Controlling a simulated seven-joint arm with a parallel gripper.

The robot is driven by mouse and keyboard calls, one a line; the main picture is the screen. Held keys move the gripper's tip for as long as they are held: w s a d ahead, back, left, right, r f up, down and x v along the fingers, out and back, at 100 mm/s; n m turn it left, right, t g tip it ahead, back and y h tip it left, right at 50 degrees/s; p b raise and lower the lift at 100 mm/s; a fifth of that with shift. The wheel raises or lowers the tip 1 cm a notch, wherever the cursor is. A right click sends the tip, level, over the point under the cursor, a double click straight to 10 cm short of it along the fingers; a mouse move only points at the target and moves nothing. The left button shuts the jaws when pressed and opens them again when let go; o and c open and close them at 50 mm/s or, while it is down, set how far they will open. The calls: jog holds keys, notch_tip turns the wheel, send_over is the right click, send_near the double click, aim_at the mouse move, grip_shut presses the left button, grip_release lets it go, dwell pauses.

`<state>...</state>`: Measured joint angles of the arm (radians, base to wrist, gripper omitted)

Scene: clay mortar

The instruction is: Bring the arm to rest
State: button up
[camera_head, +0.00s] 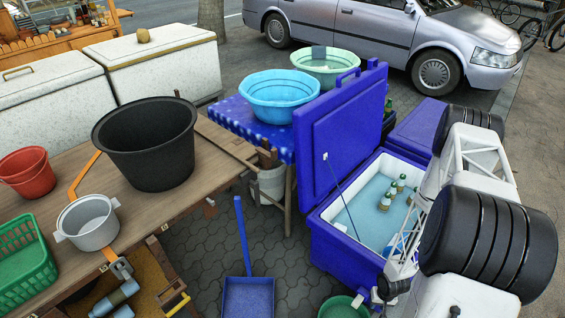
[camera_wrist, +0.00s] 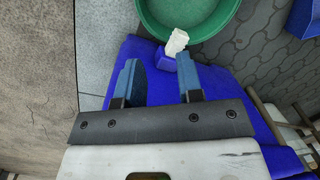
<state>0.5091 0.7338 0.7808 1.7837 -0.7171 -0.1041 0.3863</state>
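My gripper (camera_wrist: 160,75) shows in the wrist view with its two blue fingers spread apart and nothing between them. It is over the blue side of the cooler (camera_wrist: 230,92), and whether it touches the cooler cannot be told. In the head view my white and black arm (camera_head: 480,220) stands at the right, in front of the open blue cooler (camera_head: 335,245). The gripper's fingers cannot be made out clearly there.
A green basin (camera_wrist: 200,18) lies just past the fingers, on the paving. A small white piece (camera_wrist: 176,43) sits near the fingertips. Bottles (camera_head: 386,202) stand in the cooler's water. A blue dustpan (camera_head: 248,295) is left of the cooler, with a wooden table (camera_head: 160,205) beyond.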

jog(key=w+d+r+n+h, duration=0.1)
jog(key=w+r, duration=0.3)
jog(key=r, duration=0.9)
jog(key=w+r+n+h, duration=0.15)
jog(key=w+r, duration=0.35)
jog(key=r, duration=0.7)
jog(key=a+r+t+h, duration=0.1)
jog(key=a+r, duration=0.2)
jog(key=r, duration=0.9)
jog(key=a+r, duration=0.3)
jog(key=r, duration=0.9)
jog(key=s+a+r+m+t, duration=0.1)
jog(key=s+a+r, duration=0.35)
jog(key=r, duration=0.55)
jog(key=s+a+r, duration=0.3)
jog(key=a+r, duration=0.2)
jog(key=r, duration=0.4)
jog(key=s+a+r, duration=0.3)
jog(key=s, duration=0.2)
jog(key=s+a+r+y, duration=0.1)
jog(key=s+a+r, duration=0.1)
jog(key=s+r, duration=0.2)
jog(key=s+a+r+t+y, duration=0.1)
jog(key=s+a+r, duration=0.2)
jog(key=s, duration=0.4)
jog(key=shift+s+a+r, duration=0.3)
jog(key=shift+r, duration=0.4)
